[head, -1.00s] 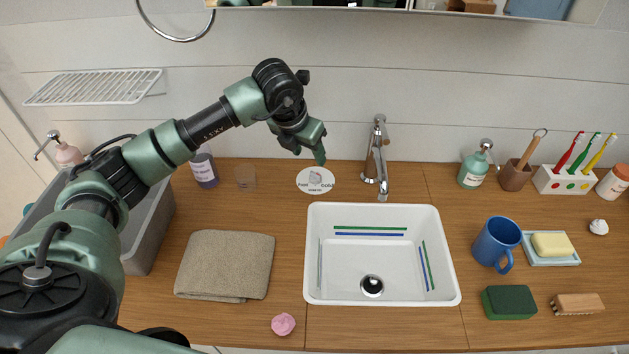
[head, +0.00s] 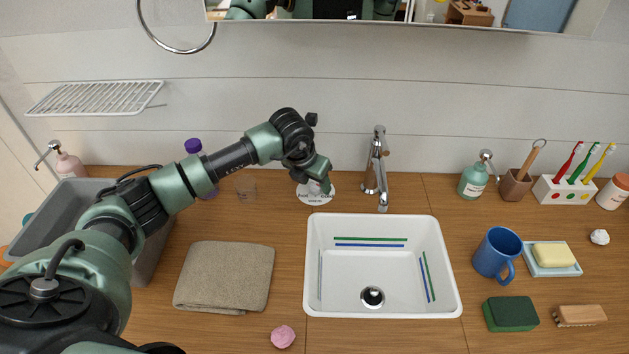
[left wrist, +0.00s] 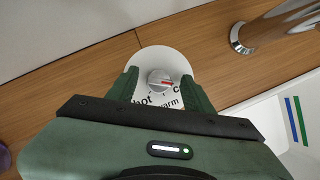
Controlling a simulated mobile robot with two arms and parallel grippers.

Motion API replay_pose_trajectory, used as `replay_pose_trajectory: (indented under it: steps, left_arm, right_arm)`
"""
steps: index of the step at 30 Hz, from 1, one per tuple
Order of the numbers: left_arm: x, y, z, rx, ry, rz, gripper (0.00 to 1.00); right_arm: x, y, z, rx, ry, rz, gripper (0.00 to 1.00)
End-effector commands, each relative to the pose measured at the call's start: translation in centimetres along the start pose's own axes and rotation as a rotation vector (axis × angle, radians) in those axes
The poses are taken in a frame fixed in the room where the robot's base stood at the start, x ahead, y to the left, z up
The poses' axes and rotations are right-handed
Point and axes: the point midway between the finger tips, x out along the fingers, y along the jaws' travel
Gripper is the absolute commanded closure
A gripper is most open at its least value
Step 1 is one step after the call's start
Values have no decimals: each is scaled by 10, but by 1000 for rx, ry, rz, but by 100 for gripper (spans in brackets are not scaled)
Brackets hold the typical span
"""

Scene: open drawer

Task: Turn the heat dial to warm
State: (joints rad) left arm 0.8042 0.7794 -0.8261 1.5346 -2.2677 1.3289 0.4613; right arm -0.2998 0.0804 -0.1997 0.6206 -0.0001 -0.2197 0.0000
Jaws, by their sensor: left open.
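The heat dial is a small grey knob (left wrist: 160,80) with a red mark, on a round white plate (left wrist: 150,58) lettered "hot" and "warm". In the head view the plate (head: 308,197) lies on the counter left of the tap, and my gripper hides the knob. My left gripper (head: 321,186) is open and points down over the plate. In the left wrist view its fingers (left wrist: 161,90) stand on both sides of the knob; I cannot tell whether they touch it.
The tap (head: 378,165) stands just right of the plate. The white sink (head: 312,300) is in front.

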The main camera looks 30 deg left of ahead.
Motion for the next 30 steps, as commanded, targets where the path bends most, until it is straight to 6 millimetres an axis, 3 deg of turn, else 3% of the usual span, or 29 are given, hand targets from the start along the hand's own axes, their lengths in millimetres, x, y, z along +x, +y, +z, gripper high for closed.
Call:
replay_pose_trajectory:
  steps: [2, 7, 20, 30]
  left_arm:
    - [0, 0, 0, 0, 0, 0, 54]
    - [0, 0, 0, 0, 0, 0, 100]
    - [2, 2, 0, 65, -2, -26, 100]
    - [3, 3, 0, 308, -3, -127, 100]
  right_arm:
    - [0, 0, 0, 0, 0, 0, 64]
    - [0, 0, 0, 0, 0, 0, 64]
    - [10, 0, 1, 0, -1, 0, 64]
    - [38, -1, 4, 0, -1, 0, 64]
